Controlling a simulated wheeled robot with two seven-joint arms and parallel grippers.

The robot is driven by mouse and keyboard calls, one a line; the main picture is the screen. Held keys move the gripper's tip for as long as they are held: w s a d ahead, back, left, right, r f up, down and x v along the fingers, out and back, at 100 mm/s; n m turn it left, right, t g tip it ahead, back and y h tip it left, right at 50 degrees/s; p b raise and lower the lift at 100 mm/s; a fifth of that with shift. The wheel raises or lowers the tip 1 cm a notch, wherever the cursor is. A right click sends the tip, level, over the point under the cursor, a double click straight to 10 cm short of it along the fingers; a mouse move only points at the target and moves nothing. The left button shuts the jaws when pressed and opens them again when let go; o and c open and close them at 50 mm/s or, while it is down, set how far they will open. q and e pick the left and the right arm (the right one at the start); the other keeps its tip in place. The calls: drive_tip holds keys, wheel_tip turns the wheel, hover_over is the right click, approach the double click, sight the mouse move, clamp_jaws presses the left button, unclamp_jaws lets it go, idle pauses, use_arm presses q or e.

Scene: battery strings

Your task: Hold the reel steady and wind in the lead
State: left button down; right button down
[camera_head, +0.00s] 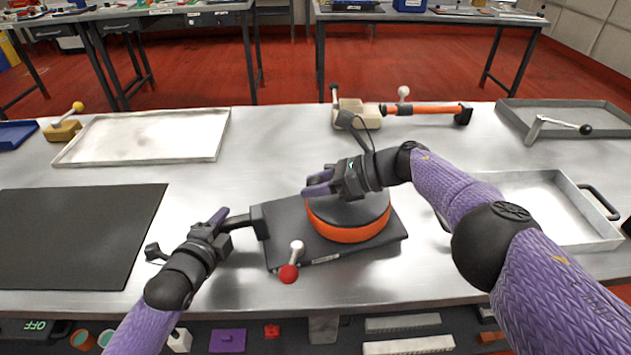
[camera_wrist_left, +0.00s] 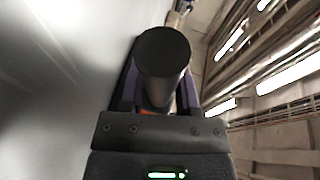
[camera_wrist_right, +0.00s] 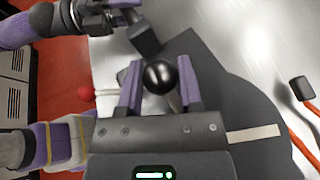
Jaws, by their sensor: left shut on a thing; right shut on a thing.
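The reel (camera_head: 347,232) has an orange rim and dark top, and lies flat on a dark base plate (camera_head: 290,225). My left gripper (camera_head: 215,222) is shut on the black bar handle (camera_head: 237,221) at the plate's left side; its round end (camera_wrist_left: 163,53) fills the left wrist view. My right gripper (camera_head: 322,184) is over the reel, shut on a black ball knob (camera_wrist_right: 159,77). The right wrist view shows thin orange lead (camera_wrist_right: 303,147) beyond the reel's edge and a separate-looking black piece (camera_wrist_right: 302,88); whether they join is unclear. My right arm hides part of the reel.
A lever with a red knob (camera_head: 288,273) is at the plate's front. A beige device (camera_head: 357,113) with an orange bar (camera_head: 425,109) stands behind. Metal trays lie at back left (camera_head: 147,152) and right (camera_head: 535,200). A black mat (camera_head: 75,235) lies at left.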

drive_tip(key=shift+s+d+f+g, duration=0.2)
drive_tip(key=shift+s+f+g, duration=0.1)
drive_tip(key=shift+s, duration=0.2)
drive_tip(key=shift+c, duration=1.4)
unclamp_jaws()
